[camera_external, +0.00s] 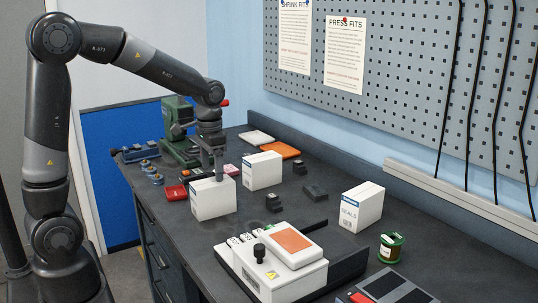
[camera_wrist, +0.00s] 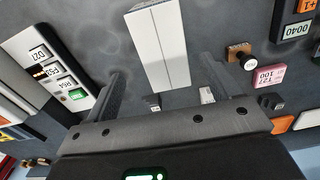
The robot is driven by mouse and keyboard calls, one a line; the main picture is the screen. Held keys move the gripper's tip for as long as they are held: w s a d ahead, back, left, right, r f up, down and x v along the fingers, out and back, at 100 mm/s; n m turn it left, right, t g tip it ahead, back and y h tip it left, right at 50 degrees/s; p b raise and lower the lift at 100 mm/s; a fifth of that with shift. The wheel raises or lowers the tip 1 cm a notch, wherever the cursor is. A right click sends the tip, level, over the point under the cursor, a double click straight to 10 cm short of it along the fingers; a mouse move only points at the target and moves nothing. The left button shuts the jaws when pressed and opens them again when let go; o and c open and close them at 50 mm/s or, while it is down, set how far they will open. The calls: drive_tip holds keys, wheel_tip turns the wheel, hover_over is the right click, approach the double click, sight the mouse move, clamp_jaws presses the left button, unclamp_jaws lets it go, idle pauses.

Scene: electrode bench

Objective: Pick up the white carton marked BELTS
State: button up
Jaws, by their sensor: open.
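A white carton (camera_external: 211,200) stands on the bench directly below my gripper (camera_external: 214,168). Its marking is not legible in the external view. A second white carton (camera_external: 262,171) stands just to its right and behind; its print is too small to read. A third white carton (camera_external: 361,208) farther right reads SEALS. In the wrist view, the top of a white carton (camera_wrist: 158,45) lies ahead of and between the spread fingers of my gripper (camera_wrist: 160,72). The gripper is open and empty, pointing down. I cannot tell whether the fingers touch the carton.
A white instrument with an orange panel (camera_external: 292,243) stands at the front. A green spool (camera_external: 391,247) stands at right. Green machinery (camera_external: 178,132) is behind the arm. Small dark blocks (camera_external: 314,192) lie mid-bench. A pegboard (camera_external: 410,80) stands along the back.

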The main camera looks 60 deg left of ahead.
sight(212, 182)
drive_tip(key=f, duration=0.5)
drive_tip(key=shift+a+f, duration=0.25)
drive_tip(key=shift+f, duration=0.1)
drive_tip(key=c, duration=1.2)
